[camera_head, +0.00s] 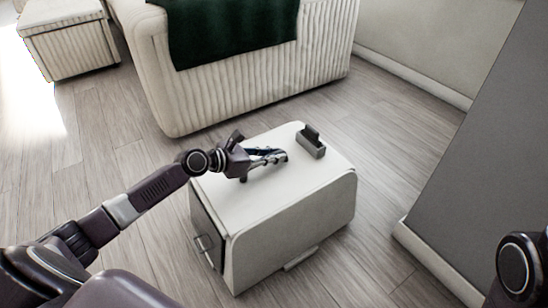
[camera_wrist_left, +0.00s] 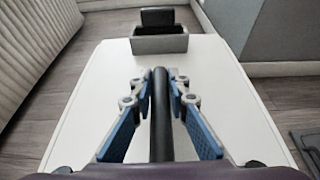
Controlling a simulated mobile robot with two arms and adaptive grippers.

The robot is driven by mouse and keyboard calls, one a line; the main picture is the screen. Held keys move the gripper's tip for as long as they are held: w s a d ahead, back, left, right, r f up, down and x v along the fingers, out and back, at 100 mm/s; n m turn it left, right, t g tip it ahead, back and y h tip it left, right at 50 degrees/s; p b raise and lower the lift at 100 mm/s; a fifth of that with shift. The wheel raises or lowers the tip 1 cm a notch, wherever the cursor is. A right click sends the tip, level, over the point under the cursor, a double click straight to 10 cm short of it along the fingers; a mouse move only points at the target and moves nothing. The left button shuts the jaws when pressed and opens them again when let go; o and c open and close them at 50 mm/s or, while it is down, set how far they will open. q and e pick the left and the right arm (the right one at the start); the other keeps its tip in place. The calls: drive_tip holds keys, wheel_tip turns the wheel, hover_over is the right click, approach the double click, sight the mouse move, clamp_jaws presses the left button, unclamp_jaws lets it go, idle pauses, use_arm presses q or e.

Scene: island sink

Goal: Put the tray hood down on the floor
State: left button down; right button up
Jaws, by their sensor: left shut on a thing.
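The tray hood is a large white box (camera_head: 285,195) with rounded edges, low over the wooden floor in the middle of the head view. Whether its base fully touches the floor is hard to tell. Its white top also fills much of the left wrist view (camera_wrist_left: 220,85). My left gripper (camera_head: 270,158) is at the top of the hood. In the left wrist view its blue-padded fingers (camera_wrist_left: 160,85) are shut around a black bar (camera_wrist_left: 160,125), the hood's handle. My right gripper is out of view.
A small grey holder (camera_head: 311,148) with a dark upright piece sits on the hood's top. A ribbed cream bed or sofa (camera_head: 240,95) with a green throw stands behind. A ribbed stool (camera_head: 72,50) is at far left, a grey panel (camera_head: 490,150) at right. Floor left is clear.

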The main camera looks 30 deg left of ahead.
use_arm(q)
drive_tip(key=c, duration=2.3)
unclamp_jaws()
drive_tip(key=o, duration=0.5)
drive_tip(key=shift+c, duration=0.2)
